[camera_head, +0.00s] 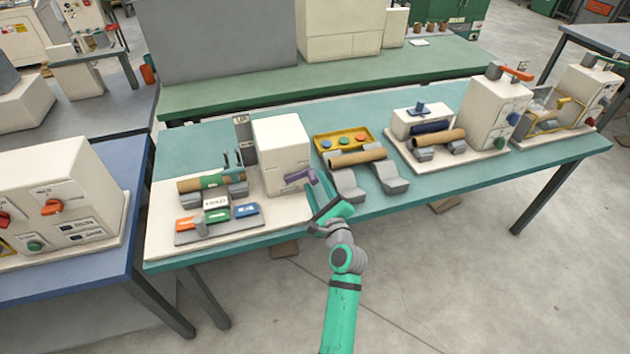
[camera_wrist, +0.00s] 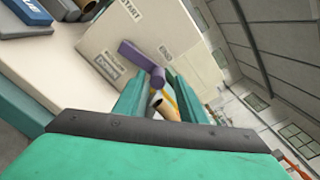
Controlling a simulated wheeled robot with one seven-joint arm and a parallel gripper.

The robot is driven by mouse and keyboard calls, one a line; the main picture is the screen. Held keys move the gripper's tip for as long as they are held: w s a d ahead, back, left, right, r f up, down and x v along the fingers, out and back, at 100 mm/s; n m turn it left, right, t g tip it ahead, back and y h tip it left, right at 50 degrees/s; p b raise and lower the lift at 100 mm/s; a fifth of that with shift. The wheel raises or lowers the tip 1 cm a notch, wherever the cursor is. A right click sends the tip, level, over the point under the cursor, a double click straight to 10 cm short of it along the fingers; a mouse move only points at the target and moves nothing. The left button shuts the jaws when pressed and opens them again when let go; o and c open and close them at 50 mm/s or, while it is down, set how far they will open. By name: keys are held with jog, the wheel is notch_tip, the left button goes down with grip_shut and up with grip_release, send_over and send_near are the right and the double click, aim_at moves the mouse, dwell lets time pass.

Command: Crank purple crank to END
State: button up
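The purple crank (camera_head: 298,177) is on the front face of a cream box (camera_head: 280,150), and its arm lies nearly level in the head view. In the wrist view, the crank arm (camera_wrist: 138,55) slants down to its handle (camera_wrist: 157,77). The labels START (camera_wrist: 131,9) and END (camera_wrist: 165,53) are on the box face, with END near the handle. My gripper (camera_head: 318,200) is just below and right of the crank. In the wrist view, its green fingers (camera_wrist: 160,100) stand apart, with the handle beyond and between the tips. I cannot tell whether they touch it.
Left of the box are a brown roll (camera_head: 190,184) on grey supports and a rack of coloured blocks (camera_head: 218,222). Right of it, another roll (camera_head: 357,157) rests on grey cradles (camera_head: 390,178) before a yellow tray (camera_head: 343,139). Open floor lies in front of the table.

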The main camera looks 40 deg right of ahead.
jog(key=v, duration=0.8)
jog(key=shift+s, duration=0.15)
jog(key=shift+c, duration=0.4)
